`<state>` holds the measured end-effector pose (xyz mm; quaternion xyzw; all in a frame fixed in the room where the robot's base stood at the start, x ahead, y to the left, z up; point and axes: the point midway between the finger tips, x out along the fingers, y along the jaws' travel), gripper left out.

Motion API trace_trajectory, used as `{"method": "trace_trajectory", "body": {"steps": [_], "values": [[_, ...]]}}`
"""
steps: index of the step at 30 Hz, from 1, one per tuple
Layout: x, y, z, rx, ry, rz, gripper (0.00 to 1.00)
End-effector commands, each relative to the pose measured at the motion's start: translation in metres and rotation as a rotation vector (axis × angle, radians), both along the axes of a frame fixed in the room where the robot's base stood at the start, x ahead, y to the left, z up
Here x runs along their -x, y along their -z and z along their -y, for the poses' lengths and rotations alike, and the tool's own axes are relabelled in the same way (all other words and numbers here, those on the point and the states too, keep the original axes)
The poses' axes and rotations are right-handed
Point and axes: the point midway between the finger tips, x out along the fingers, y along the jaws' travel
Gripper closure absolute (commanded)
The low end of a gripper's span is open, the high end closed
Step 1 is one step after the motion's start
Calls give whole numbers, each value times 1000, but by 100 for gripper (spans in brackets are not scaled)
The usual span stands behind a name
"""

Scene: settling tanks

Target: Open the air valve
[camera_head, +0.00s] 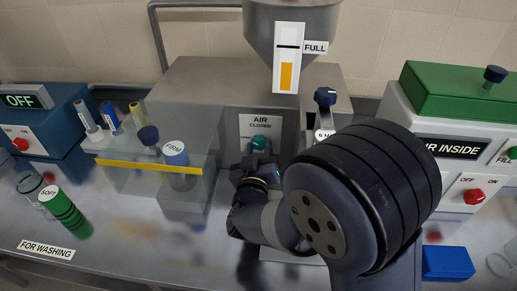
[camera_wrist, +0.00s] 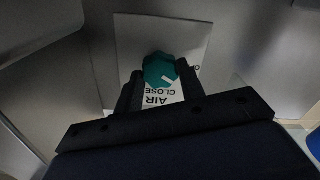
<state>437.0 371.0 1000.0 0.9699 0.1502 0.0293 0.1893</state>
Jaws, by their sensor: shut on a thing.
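My gripper (camera_head: 257,165) reaches the knob from the front. In the wrist view the teal knob (camera_wrist: 159,69) sits between the two dark fingertips of my gripper (camera_wrist: 160,82), which are shut on it. The label behind (camera_wrist: 130,45) appears upside down there and is partly covered by the fingers. My arm hides the area right of and below the knob in the head view.
A clear tank (camera_head: 150,180) with a yellow stripe stands left, holding a cylinder marked "FIRM" (camera_head: 176,155). A hopper (camera_head: 290,25) marked "FULL" hangs above. A blue-topped lever (camera_head: 325,97) is close right of the valve. A green-lidded unit (camera_head: 460,92) reads "AIR INSIDE".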

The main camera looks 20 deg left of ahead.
Motion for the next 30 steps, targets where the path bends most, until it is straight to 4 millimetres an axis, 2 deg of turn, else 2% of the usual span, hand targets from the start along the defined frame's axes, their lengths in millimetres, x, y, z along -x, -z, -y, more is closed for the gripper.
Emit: {"method": "trace_trajectory", "body": {"steps": [6, 7, 14, 23, 26, 30], "values": [[0, 0, 0, -1, 0, 0, 86], [0, 0, 0, -1, 0, 0, 60], [0, 0, 0, -1, 0, 0, 42], [3, 0, 0, -1, -1, 0, 41], [13, 0, 3, -2, -3, 0, 41], [39, 1, 10, -2, -5, -1, 41]]}}
